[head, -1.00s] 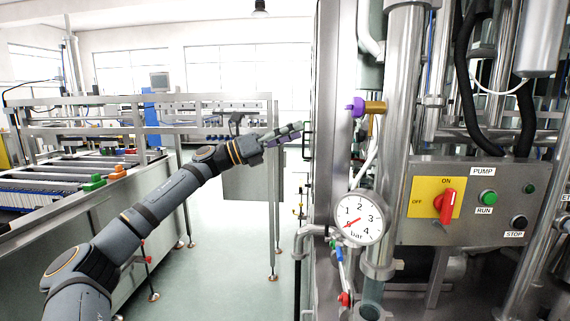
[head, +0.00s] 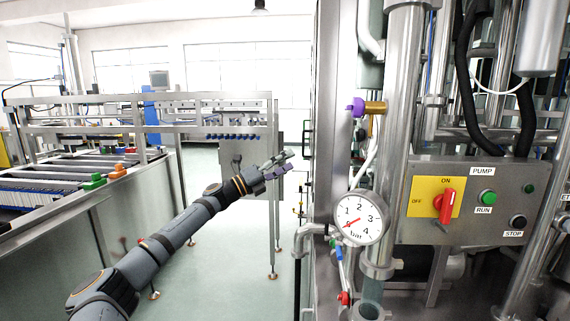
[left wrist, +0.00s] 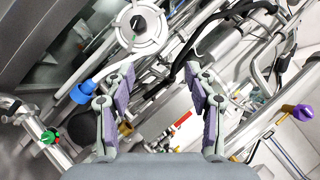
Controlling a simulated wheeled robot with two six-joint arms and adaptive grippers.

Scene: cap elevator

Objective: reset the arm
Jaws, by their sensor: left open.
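My left arm reaches in from the lower left of the head view. Its gripper (head: 284,164) is open and empty, in the air to the left of the steel machine. In the left wrist view the two fingers of my left gripper (left wrist: 160,108) stand apart, with pipes and valves behind them and nothing between the pads that I can see held. My right gripper is not in view.
A pump panel (head: 470,200) with a red switch, a pressure gauge (head: 359,217) and a purple-handled valve (head: 358,107) are on the machine at right. A conveyor line (head: 80,185) stands at left. Pale floor (head: 210,265) is clear between them.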

